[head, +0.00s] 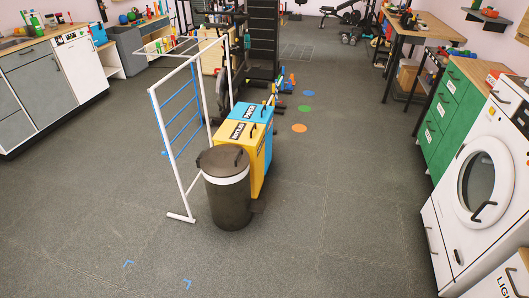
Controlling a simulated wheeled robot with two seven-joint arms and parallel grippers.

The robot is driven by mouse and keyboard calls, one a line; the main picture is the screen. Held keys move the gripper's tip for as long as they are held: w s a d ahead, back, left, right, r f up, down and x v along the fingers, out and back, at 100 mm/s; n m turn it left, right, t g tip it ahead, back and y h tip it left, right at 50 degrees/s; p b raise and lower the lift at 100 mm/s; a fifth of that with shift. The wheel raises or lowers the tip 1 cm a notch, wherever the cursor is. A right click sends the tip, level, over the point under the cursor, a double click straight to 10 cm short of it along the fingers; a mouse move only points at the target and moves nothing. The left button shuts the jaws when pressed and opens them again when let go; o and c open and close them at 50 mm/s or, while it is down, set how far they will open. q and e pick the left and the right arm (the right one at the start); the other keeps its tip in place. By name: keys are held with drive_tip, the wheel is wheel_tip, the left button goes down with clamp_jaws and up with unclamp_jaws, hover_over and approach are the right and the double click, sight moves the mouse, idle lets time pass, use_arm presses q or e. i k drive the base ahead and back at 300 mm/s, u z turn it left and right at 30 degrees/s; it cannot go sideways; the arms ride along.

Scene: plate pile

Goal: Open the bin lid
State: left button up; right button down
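A round dark bin (228,205) with a white band stands on the floor near the middle of the head view. Its dark lid (222,158) lies on top and looks shut, with a handle on it. Right behind it are a yellow bin (239,143) and a blue bin (251,112), each with a labelled lid and a dark handle. Which bin the task means cannot be told from the view. Neither of my grippers shows in the head view.
A white rack (167,135) with blue bars stands close to the bins' left. A white washing machine (480,185) and green drawers (442,120) line the right side, a counter (40,85) the left. The floor (325,225) in front and right of the bins is clear.

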sight(223, 160)
drive_tip(key=z, duration=0.6)
drive_tip(key=i, duration=1.4)
drive_tip(key=u, duration=0.75)
drive_tip(key=i, duration=0.9)
drive_tip(key=u, duration=0.95)
